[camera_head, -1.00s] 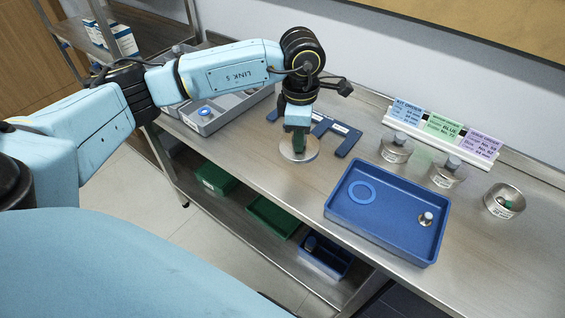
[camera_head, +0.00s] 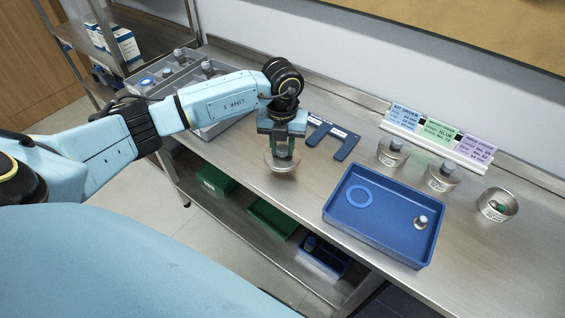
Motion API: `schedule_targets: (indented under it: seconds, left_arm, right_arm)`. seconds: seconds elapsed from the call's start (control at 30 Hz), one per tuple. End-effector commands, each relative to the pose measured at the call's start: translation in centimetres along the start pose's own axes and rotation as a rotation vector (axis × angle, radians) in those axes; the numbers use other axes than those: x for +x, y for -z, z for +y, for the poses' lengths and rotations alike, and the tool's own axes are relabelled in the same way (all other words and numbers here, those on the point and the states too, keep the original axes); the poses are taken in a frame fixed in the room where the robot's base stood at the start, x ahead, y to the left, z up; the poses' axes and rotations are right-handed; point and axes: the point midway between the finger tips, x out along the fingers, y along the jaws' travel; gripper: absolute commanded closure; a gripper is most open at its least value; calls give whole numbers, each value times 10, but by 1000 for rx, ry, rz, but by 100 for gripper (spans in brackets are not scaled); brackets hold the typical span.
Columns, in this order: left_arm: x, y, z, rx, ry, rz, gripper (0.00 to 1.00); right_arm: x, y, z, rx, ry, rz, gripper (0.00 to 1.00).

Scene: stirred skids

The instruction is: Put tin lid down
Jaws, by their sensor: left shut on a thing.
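The tin lid (camera_head: 271,163) is a round, shiny metal disc low over the steel bench, left of the blue tray. My left gripper (camera_head: 283,149) points down and is shut on the lid from above; its fingers hide the lid's middle. I cannot tell for sure whether the lid touches the bench. An open tin (camera_head: 496,206) stands at the right with small things inside, one of them green. Two other tins, one at the back (camera_head: 391,157) and one in the middle (camera_head: 439,181), have grey knobs on top. My right gripper is not in view.
A blue tray (camera_head: 345,225) holds a blue ring (camera_head: 359,196) and a small metal knobbed piece (camera_head: 420,222). A blue slotted bracket (camera_head: 345,148) lies behind the gripper. Grey bins (camera_head: 212,128) stand at the left. Label cards (camera_head: 440,133) stand at the back. Bare bench lies around the lid.

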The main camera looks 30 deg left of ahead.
Motion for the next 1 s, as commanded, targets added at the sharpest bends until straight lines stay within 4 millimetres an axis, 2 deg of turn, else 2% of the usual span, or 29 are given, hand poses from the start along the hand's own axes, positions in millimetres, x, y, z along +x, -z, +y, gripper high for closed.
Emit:
schedule_targets:
  seconds: [0.03,0.27,0.5,0.87,0.9,1.0]
  left_arm:
    - [9,1,0,1,0,3,94]
    - [28,0,0,2,0,1,94]
    - [59,1,0,4,0,1,94]
    - [63,0,0,4,1,-1,94]
    - [62,0,0,4,1,-1,68]
    - [62,0,0,4,1,-1,55]
  right_arm:
    - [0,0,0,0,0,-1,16]
    - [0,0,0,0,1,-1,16]
    - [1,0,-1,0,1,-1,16]
    - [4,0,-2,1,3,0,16]
    - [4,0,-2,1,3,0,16]
    - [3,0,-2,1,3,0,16]
